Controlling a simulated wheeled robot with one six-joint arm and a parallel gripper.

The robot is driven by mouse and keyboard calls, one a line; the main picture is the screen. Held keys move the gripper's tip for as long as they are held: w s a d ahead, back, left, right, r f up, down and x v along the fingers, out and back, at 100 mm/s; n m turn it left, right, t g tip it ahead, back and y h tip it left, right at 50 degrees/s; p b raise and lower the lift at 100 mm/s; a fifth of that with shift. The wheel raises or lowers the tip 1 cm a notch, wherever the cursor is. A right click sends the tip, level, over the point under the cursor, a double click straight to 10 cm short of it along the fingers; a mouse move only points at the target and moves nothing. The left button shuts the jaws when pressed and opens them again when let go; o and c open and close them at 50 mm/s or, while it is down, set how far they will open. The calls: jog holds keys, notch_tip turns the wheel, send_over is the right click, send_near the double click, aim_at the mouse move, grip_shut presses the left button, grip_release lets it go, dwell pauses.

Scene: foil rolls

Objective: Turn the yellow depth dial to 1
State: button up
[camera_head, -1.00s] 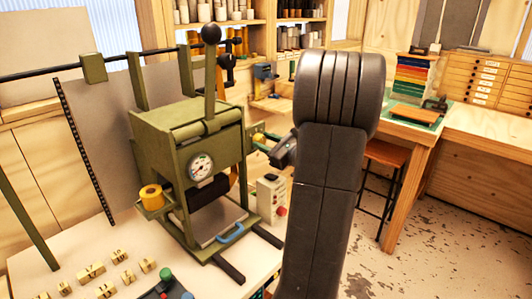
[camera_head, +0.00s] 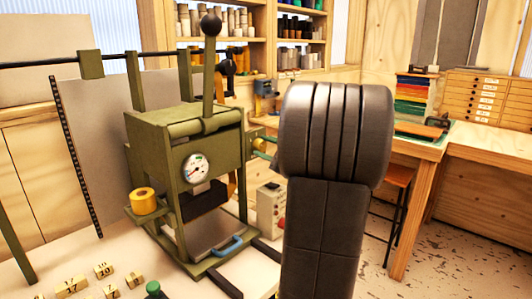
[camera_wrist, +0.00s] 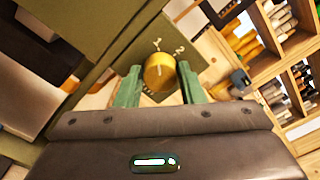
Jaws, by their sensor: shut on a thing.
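The yellow depth dial (camera_wrist: 160,72) sits on an olive plate on the press (camera_head: 165,133). In the wrist view the plate shows a 1 and a 2 beyond the dial, the 1 nearly straight above it and the 2 to the right. A dark mark shows on the dial's face, but its exact setting is hard to read. My gripper (camera_wrist: 160,92) has its green fingers on either side of the dial, shut on it. In the head view my arm hides most of the gripper at the press's right side.
The press carries a gauge (camera_head: 195,168), a tall black-knobbed lever (camera_head: 210,26) and a roll of gold foil (camera_head: 143,200) on a side tray. Numbered blocks (camera_head: 72,286) lie on the bench at front left.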

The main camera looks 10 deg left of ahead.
dwell(0.3)
jog(key=o, duration=1)
jog(key=v, duration=1.3)
jog(key=shift+s+d, duration=0.2)
jog(key=shift+d, duration=0.15)
jog(key=shift+a, duration=0.1)
jog(key=x, duration=1.3)
jog(key=shift+w+a, duration=0.25)
jog(key=shift+a, duration=0.05)
jog(key=shift+d, duration=0.1)
